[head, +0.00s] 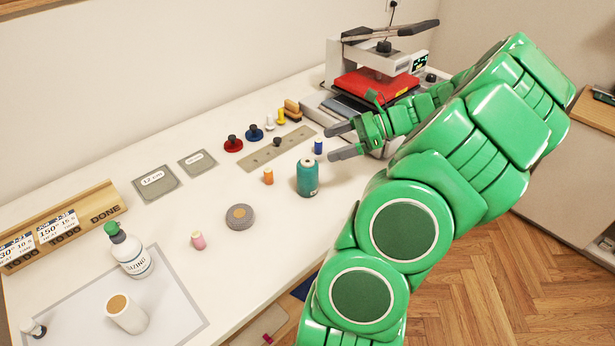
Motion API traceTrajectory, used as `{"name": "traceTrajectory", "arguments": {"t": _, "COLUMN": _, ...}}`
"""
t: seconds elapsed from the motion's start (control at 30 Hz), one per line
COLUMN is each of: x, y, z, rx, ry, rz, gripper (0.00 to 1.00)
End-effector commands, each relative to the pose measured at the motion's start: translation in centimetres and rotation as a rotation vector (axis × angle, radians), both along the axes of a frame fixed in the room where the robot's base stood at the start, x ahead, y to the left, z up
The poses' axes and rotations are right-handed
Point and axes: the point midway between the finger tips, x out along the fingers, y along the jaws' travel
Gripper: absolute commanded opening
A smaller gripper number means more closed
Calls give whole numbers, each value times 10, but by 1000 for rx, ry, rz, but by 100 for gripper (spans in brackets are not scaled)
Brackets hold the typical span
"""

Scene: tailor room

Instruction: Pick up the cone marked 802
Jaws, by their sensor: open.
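A teal thread cone (308,180) stands upright on the white table, left of my arm. It has a small pale mark near its top, but I cannot read a number on it. A white cone-like cylinder with a tan top (126,315) stands on the grey-bordered mat at the front left; no number shows on it. My gripper (331,142) is open and empty, its two grey fingers pointing left. In the picture it is above and slightly right of the teal cone, close to a small blue spool (318,146).
A small orange spool (268,177), a pink spool (198,240) and a grey round disc (240,216) lie left of the teal cone. A heat press (380,75) stands behind my gripper. A sizing bottle (132,252) stands at left. The table around the teal cone is mostly clear.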

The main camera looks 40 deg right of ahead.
Motion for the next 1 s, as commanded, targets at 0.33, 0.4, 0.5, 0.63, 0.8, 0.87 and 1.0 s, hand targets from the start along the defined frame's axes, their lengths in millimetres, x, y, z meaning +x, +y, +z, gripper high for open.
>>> {"name": "traceTrajectory", "arguments": {"t": 0.33, "x": 0, "y": 1, "z": -60, "rx": 2, "ry": 1, "rz": 1, "gripper": 90}}
{"name": "traceTrajectory", "arguments": {"t": 0.4, "x": 2, "y": 3, "z": -62, "rx": 1, "ry": 0, "rz": 2, "gripper": 90}}
{"name": "traceTrajectory", "arguments": {"t": 0.5, "x": 6, "y": 8, "z": -65, "rx": 1, "ry": -1, "rz": 2, "gripper": 90}}
{"name": "traceTrajectory", "arguments": {"t": 0.63, "x": 14, "y": 16, "z": -69, "rx": -2, "ry": 0, "rz": -1, "gripper": 90}}
{"name": "traceTrajectory", "arguments": {"t": 0.8, "x": 19, "y": 24, "z": -72, "rx": -1, "ry": 0, "rz": 0, "gripper": 90}}
{"name": "traceTrajectory", "arguments": {"t": 0.87, "x": 23, "y": 29, "z": -74, "rx": 0, "ry": 0, "rz": 2, "gripper": 90}}
{"name": "traceTrajectory", "arguments": {"t": 1.0, "x": 33, "y": 43, "z": -79, "rx": 1, "ry": 1, "rz": 3, "gripper": 90}}
